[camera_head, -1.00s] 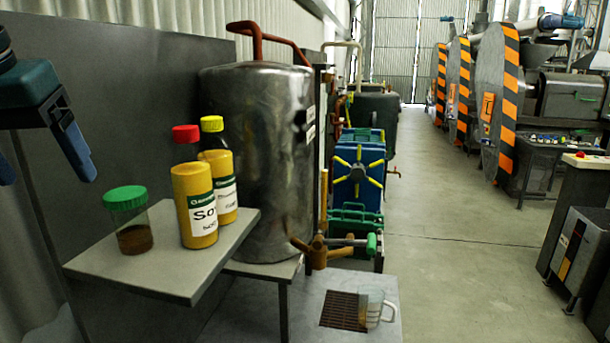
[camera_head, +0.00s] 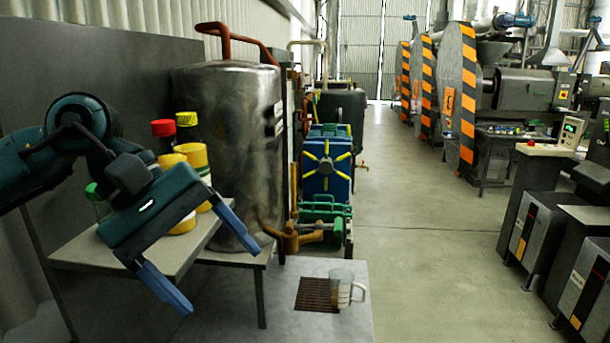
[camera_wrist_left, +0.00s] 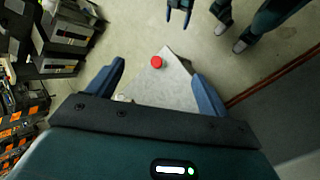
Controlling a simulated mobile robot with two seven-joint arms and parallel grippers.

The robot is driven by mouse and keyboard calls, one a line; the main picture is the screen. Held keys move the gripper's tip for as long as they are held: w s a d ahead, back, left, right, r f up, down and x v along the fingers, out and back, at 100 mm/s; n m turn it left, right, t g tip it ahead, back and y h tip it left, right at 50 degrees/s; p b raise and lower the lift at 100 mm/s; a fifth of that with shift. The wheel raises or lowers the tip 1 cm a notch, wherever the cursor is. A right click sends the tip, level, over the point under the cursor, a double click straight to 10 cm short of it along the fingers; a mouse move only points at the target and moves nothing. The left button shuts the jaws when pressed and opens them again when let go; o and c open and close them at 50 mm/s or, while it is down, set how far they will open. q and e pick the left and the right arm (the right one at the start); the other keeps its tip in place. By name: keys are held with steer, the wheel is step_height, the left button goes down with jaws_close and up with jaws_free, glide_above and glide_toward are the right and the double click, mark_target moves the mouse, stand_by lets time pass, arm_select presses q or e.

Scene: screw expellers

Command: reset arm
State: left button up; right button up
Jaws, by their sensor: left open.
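My left gripper (camera_head: 225,282) is in front of the small shelf (camera_head: 75,250) in the head view, tilted down to the right. Its two blue fingers are apart with nothing between them.
A clear mug (camera_head: 342,287) stands by a brown grate (camera_head: 316,295) on a low grey platform (camera_head: 270,325). A large metal tank (camera_head: 228,130) stands behind the shelf. A blue-green press (camera_head: 326,165) is beyond it. Grey cabinets (camera_head: 590,300) stand at right. The middle floor is clear.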

arm_select(q)
steer(key=d+f+n+g+h, duration=0.2)
steer(key=d+n+g+h, duration=0.1)
steer(key=d+n+h, duration=0.85)
steer(key=w+a+f+n+t+y, duration=0.15)
steer(key=w+f+n+t, duration=0.35)
steer(key=n+t, duration=0.75)
steer(key=w+a+f+n+t, duration=0.2)
steer(key=f+n+t, duration=0.5)
steer(key=n, duration=1)
steer(key=a+f+n+t+y, duration=0.2)
steer(key=a+f+n+y, duration=0.3)
steer(key=f+n+y, duration=0.45)
steer(key=s+a+f+n+g+y, duration=0.2)
steer(key=s+f+n, duration=0.5)
steer(key=f, duration=0.4)
steer(key=s+a+f+n+g+y, duration=0.3)
steer(key=s+f, duration=0.6)
steer(key=f, duration=0.3)
steer(key=a+n+g, duration=0.1)
steer(key=n+g, duration=0.1)
steer(key=n, duration=0.1)
steer(key=shift+a+n+g, duration=0.35)
steer(key=shift+f+y, duration=0.1)
steer(key=shift+y, duration=0.15)
